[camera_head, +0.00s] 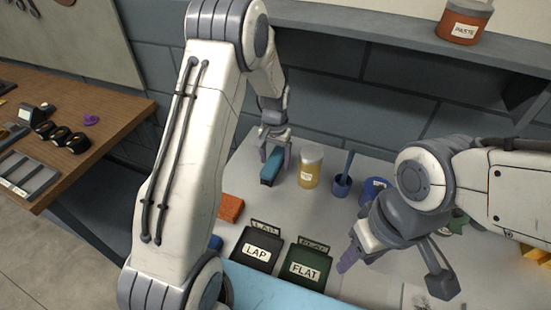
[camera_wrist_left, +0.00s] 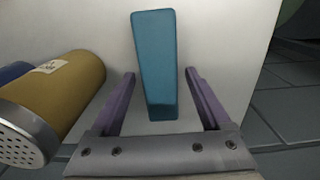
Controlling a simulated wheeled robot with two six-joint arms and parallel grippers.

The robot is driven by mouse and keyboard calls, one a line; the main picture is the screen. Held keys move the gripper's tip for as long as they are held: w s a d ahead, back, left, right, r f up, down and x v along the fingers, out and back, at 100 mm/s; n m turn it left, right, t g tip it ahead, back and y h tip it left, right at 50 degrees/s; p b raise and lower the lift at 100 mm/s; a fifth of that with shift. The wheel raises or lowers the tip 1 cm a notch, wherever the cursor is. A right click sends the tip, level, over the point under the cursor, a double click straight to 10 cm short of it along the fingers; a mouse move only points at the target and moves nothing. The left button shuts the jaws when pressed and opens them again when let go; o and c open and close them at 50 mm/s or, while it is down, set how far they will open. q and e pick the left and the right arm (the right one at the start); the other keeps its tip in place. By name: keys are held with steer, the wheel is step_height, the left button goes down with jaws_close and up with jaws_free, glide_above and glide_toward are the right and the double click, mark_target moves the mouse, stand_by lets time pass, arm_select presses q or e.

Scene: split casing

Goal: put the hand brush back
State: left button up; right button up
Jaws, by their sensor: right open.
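A teal, long block-like thing, which looks like the hand brush (camera_head: 271,168), lies on the pale bench top near the wall. In the left wrist view the teal thing (camera_wrist_left: 155,60) runs lengthwise between the fingers. My left gripper (camera_head: 275,158) is over it with its fingers open on either side. In the left wrist view a gap shows between each finger of the gripper (camera_wrist_left: 160,76) and the teal sides. My right gripper (camera_head: 395,272) is open and empty over the front right of the bench.
A yellow shaker jar (camera_head: 309,170) stands just right of the teal thing. Beyond it are a blue pot with a handle (camera_head: 341,186) and a blue tin (camera_head: 374,190). Black LAP (camera_head: 260,252) and green FLAT (camera_head: 304,269) bins and an orange block (camera_head: 230,207) are nearer.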

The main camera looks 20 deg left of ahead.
mark_target(275, 158)
arm_select(q)
steer(key=shift+r, duration=0.1)
step_height(275, 158, up, 12)
steer(key=b, duration=0.1)
steer(key=s+d+r+m, duration=0.3)
steer(key=s+d+r, duration=0.1)
steer(key=s+d, duration=0.8)
steer(key=s+d+m, duration=0.2)
steer(key=s, duration=0.7)
steer(key=s+d+m+h, duration=0.1)
steer(key=s+d+m, duration=0.1)
steer(key=s, duration=0.7)
steer(key=shift+s+f, duration=0.15)
steer(key=shift+f, duration=0.1)
